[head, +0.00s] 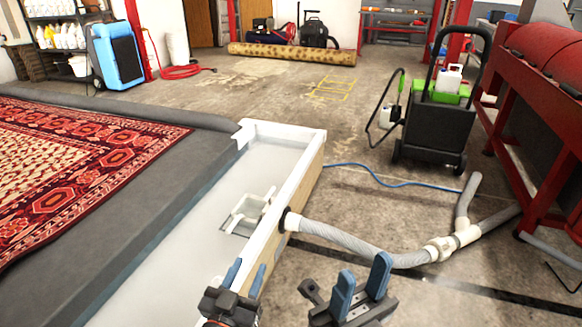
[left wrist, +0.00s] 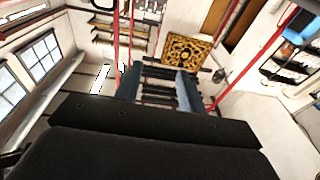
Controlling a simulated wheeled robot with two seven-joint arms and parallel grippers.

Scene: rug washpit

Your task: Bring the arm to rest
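My left gripper (head: 245,276) is at the bottom of the head view, in front of the white trough's near end. Its two blue fingers stand apart, with nothing between them. The left wrist view shows the same open fingers (left wrist: 159,90), with only the distant room between them. My right gripper (head: 361,284) is to its right, over the concrete floor. Its blue fingers also stand apart and hold nothing. Both grippers point up and away from me. The upper parts of both arms are out of view.
The white trough (head: 285,133) runs beside a grey wash floor with a red patterned rug (head: 75,165). A grey hose (head: 340,237) leaves the trough's side. A black cart (head: 437,130) and a red machine (head: 535,110) stand at the right. Mid-floor is mostly clear.

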